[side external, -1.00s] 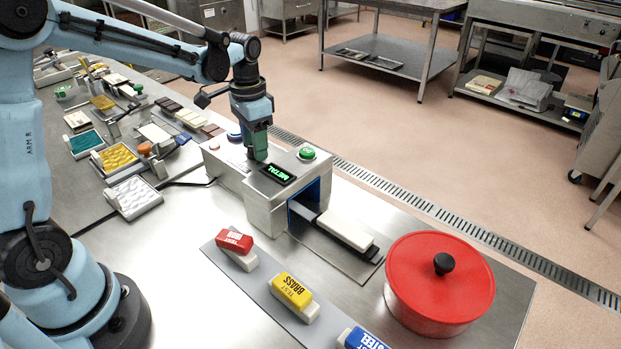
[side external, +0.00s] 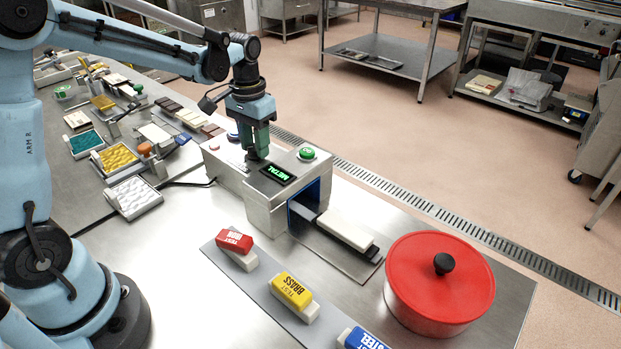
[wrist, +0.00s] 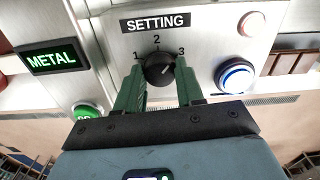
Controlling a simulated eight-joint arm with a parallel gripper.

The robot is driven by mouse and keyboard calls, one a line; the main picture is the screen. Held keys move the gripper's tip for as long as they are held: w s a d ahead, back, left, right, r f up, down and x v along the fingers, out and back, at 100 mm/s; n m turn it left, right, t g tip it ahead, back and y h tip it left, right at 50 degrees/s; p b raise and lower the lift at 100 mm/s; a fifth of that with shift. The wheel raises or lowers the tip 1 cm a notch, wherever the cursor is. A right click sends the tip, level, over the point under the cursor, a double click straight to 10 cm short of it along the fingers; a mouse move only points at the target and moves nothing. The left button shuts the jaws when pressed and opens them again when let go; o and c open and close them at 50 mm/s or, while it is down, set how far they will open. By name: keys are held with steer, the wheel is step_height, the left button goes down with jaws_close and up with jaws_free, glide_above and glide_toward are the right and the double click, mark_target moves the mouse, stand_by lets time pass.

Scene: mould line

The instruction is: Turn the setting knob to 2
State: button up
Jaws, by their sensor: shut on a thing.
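The setting knob (wrist: 158,68) is black and round, on the metal detector's top panel below the label SETTING (wrist: 155,23). The numbers 1, 2 and 3 run around its upper side in the wrist view. A pale pointer mark shows on the knob, but I cannot tell surely which number it faces. My gripper (wrist: 159,76) is shut on the knob, with one green finger on each side. In the side external view my gripper (side external: 258,155) points down onto the detector (side external: 270,209), and its fingers hide the knob there.
A lit METAL display (wrist: 51,58), a green button (wrist: 86,112), a blue-ringed button (wrist: 236,77) and a reddish button (wrist: 251,25) surround the knob. Test blocks (side external: 293,292) and a red lidded pot (side external: 440,280) stand in front of the detector.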

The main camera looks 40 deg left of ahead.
steer(key=n, duration=0.3)
steer(key=shift+n, duration=2.3)
steer(key=o, duration=1)
steer(key=shift+o, duration=0.2)
steer(key=shift+r, duration=0.1)
step_height(320, 180, up, 12)
